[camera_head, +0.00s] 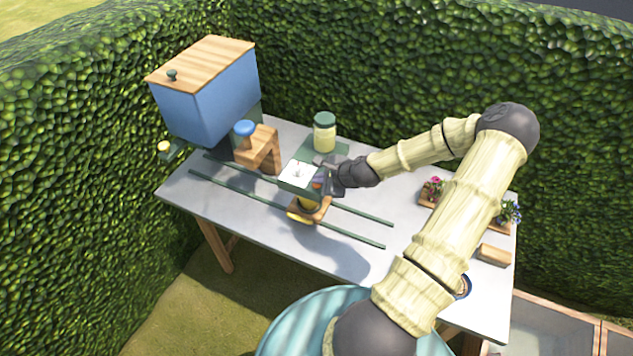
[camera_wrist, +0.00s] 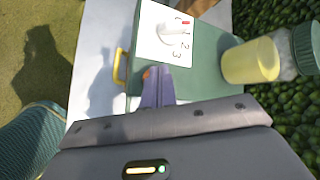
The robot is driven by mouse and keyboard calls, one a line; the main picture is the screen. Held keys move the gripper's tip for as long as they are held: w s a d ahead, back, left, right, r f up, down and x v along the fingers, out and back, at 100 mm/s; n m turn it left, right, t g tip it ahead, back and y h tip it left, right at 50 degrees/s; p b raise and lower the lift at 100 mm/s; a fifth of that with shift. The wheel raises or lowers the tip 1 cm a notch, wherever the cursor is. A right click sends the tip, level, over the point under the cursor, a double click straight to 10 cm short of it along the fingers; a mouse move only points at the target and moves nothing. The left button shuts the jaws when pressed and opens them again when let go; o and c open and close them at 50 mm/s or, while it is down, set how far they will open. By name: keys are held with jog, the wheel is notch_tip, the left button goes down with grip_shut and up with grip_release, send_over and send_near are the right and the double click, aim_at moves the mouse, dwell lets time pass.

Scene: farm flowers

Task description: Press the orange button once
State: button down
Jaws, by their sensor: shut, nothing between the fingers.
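The orange button (camera_wrist: 147,74) shows as a small patch on the green machine (camera_wrist: 205,80), right at the tip of my fingers in the wrist view. My fingers partly cover it, and I cannot tell whether they touch it. My gripper (camera_wrist: 158,82) is shut and empty, its fingers pointing at the machine. In the head view my gripper (camera_head: 325,184) is beside the machine's white dial panel (camera_head: 299,174), and the button cannot be clearly made out there. In the wrist view the dial panel (camera_wrist: 152,48) carries a white knob, numbers and a red mark.
A yellow jar with a green lid (camera_head: 325,133) stands behind the machine. A blue hopper (camera_head: 212,100) is at the left. Two green rails (camera_head: 350,233) run along the grey table (camera_head: 260,222). Flower pots (camera_head: 432,190) and a wooden block (camera_head: 494,254) stand at the right.

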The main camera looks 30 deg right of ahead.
aim_at(318, 187)
jog(key=shift+r+p, duration=0.85)
jog(key=shift+r, duration=0.15)
notch_tip(318, 187, up, 5)
jog(key=p, duration=0.4)
dwell(0.9)
jog(key=s+a+f+n+g+b, duration=0.2)
jog(key=s+a+n+g+b, duration=0.3)
jog(key=a+n, duration=0.55)
jog(key=s+a+r+n+h+b, duration=0.1)
jog(key=s+a+r+n+b, duration=0.1)
jog(key=s+r+n, duration=0.2)
jog(key=s+a+r+n+g+h+b, duration=0.1)
jog(key=s+a+r+n+h+b, duration=0.1)
jog(key=s+n, duration=0.6)
notch_tip(318, 187, up, 3)
jog(key=shift+s+a+f, duration=0.1)
jog(key=shift+s+a, duration=0.25)
jog(key=shift+a, duration=0.35)
